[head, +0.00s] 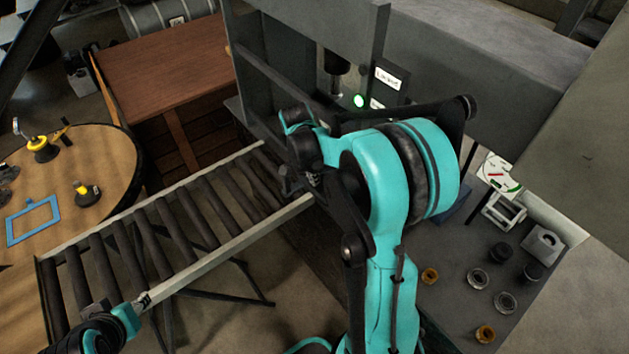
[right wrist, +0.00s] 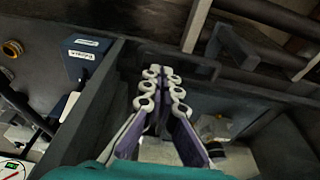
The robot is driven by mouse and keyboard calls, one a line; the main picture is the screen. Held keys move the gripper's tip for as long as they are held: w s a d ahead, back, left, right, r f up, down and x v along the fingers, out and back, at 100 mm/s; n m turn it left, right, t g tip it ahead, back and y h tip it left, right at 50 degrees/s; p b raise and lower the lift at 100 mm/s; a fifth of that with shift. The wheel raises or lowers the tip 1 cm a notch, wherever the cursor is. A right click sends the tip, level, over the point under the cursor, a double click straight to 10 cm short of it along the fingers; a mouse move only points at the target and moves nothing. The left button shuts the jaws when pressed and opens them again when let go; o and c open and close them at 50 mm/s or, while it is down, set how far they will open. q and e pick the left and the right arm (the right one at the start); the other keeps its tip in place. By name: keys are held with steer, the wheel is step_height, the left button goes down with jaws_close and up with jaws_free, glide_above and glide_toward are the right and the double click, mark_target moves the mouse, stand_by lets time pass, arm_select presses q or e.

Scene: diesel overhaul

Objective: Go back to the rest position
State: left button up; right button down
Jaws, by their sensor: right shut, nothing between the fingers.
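My right arm rises in the middle of the head view, teal and black, bent over beside the grey press. My right gripper (head: 291,183) is small and dark there, by the upper end of the roller conveyor. In the right wrist view the right gripper (right wrist: 162,82) shows two fingers drawn together, with nothing between them. Part of my left arm shows at the bottom left of the head view. Its gripper (head: 136,303) is by the lower end of the conveyor, mostly hidden, and its jaws cannot be made out.
The roller conveyor (head: 165,232) runs to the grey press (head: 305,45), which has a lit green button (head: 359,101). A round wooden table (head: 95,150) stands left. A grey bench (head: 445,310) at right holds several rings and fittings. A blue labelled box (right wrist: 82,62) is left of the right gripper.

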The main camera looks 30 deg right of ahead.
steer(key=r, duration=0.4)
steer(key=shift+a+r+p, duration=0.15)
steer(key=shift+a+p, duration=0.1)
steer(key=shift+p, duration=0.15)
steer(key=shift+a, duration=0.1)
steer(key=s+a+f+n+t+y+b, duration=0.2)
steer(key=s+a+n+t+b, duration=0.5)
steer(key=s+a+n, duration=0.6)
steer(key=a+f+n+b, duration=0.1)
steer(key=a+n+b, duration=0.1)
steer(key=n, duration=0.2)
steer(key=shift+s+a, duration=0.15)
steer(key=shift+s, duration=0.25)
